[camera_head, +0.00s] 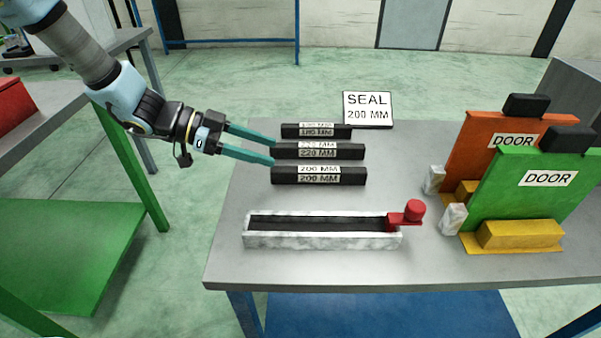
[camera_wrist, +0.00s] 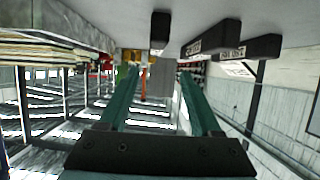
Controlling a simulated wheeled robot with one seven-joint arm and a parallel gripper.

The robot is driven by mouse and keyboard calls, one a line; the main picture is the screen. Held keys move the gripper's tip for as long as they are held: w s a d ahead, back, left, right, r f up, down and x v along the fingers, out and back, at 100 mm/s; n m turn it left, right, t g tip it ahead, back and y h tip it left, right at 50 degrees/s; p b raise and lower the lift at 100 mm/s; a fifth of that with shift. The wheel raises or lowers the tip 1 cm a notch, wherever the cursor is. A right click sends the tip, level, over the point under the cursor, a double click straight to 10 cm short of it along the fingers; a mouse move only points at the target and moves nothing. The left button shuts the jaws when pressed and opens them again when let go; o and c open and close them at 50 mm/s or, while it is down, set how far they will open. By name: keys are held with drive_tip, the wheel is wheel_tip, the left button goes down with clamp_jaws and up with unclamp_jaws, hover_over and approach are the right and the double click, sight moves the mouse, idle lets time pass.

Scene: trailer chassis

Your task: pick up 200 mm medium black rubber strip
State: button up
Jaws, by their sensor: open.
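The 200 mm black rubber strip (camera_head: 352,176) lies on the grey table as the nearest of three parallel black strips, with white 200 MM labels. It shows end-on in the wrist view (camera_wrist: 160,30). My gripper (camera_head: 273,151) is open and empty, with its two teal fingers pointing right. The fingertips are by the left ends of the strips, near the 220 mm strip (camera_head: 355,151) and just behind the 200 mm strip's left end. Whether they touch any strip is not clear. The wrist view shows both fingers apart (camera_wrist: 158,82).
The 180 mm strip (camera_head: 343,132) lies behind the others. A SEAL 200 MM sign (camera_head: 368,108) stands at the back. A marbled tray (camera_head: 320,239) with a red knob (camera_head: 414,210) lies in front. Orange (camera_head: 485,140) and green (camera_head: 515,205) door panels stand to the right.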

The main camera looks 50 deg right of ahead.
sight(317, 169)
drive_tip(key=shift+s+g, duration=0.3)
drive_tip(key=p+x, duration=0.1)
drive_tip(key=x, duration=0.3)
drive_tip(key=shift+s+f, duration=0.15)
drive_tip(key=shift+s, duration=0.1)
drive_tip(key=shift+y, duration=0.3)
drive_tip(key=shift+p+x, duration=0.85)
drive_tip(key=shift+x, duration=2.15)
drive_tip(key=shift+w+d+f, duration=0.1)
drive_tip(key=shift+w+f, duration=0.05)
drive_tip(key=shift+f, duration=0.05)
clamp_jaws()
